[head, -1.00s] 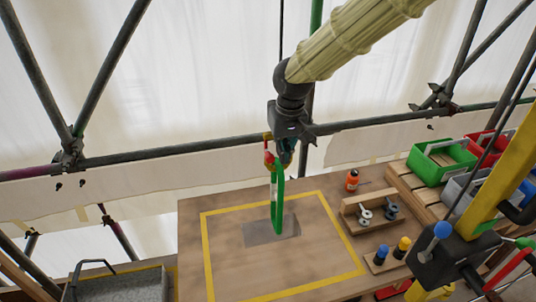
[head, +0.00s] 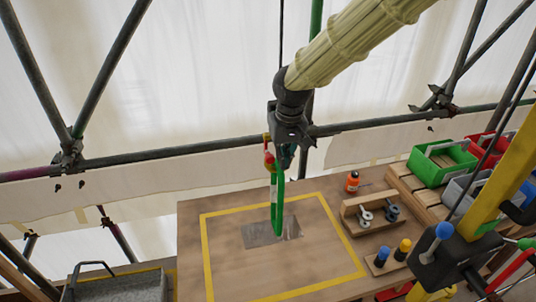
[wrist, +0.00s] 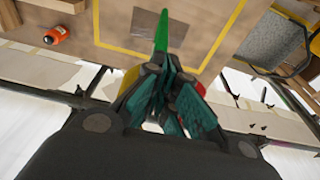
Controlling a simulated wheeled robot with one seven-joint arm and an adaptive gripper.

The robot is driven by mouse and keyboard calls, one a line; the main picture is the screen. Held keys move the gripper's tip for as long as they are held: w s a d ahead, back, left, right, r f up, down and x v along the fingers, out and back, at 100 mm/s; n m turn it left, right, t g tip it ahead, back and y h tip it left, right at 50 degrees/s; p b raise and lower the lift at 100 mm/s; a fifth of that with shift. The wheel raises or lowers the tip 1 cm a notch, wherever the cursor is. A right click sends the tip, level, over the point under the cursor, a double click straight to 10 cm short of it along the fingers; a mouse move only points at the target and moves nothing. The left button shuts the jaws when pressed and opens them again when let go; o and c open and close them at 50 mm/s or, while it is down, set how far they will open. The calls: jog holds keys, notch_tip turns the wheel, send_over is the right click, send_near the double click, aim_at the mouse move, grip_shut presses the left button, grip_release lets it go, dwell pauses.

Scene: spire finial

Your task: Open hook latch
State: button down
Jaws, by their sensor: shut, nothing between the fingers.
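The hook (head: 269,161), small with red and yellow parts, hangs at the centre of the head view. A green sling loop (head: 279,208) hangs from it above the bench. My gripper (head: 287,160) is right beside the hook, on its right side in the head view. In the wrist view the teal-padded fingers (wrist: 163,108) are shut with nothing held. A yellow part (wrist: 129,80) and a red part (wrist: 199,88) of the hook show behind the fingers. The latch itself is too small and covered to make out. I cannot tell whether the fingers touch it.
The wooden bench (head: 190,225) has a yellow taped square and a grey plate (head: 258,233). An orange bottle (head: 352,181), a wooden rack with shackles (head: 350,218) and a green bin (head: 425,174) stand right. Scaffold tubes (head: 170,156) run behind.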

aim_at(267, 158)
jog(key=shift+s+a, duration=0.2)
jog(key=shift+a, duration=0.45)
jog(key=shift+s+a, duration=0.2)
jog(key=shift+a, duration=0.4)
jog(key=shift+s+a+r+p, duration=0.15)
jog(key=shift+a+r+p, duration=0.05)
jog(key=shift+a, duration=0.3)
jog(key=shift+s+a+r+p, duration=0.15)
jog(key=shift+a+r, duration=0.05)
jog(key=shift+a, duration=0.25)
dwell(0.7)
jog(key=shift+s+a+r+p, duration=0.25)
jog(key=shift+a+r+p, duration=0.35)
jog(key=shift+a+r, duration=0.25)
dwell(0.8)
jog(key=shift+s+a+r+p, duration=0.15)
jog(key=shift+a+r+p, duration=0.1)
jog(key=shift+a, duration=0.2)
jog(key=shift+s+a+r+p, duration=0.1)
jog(key=shift+s+a+r, duration=0.1)
jog(key=shift+a, duration=0.2)
jog(key=shift+w+d, duration=0.2)
jog(key=shift+d, duration=0.25)
dwell(0.5)
jog(key=shift+w+v, duration=0.15)
jog(key=shift+v, duration=0.6)
jog(key=shift+w+v, duration=0.15)
jog(key=shift+v, duration=0.6)
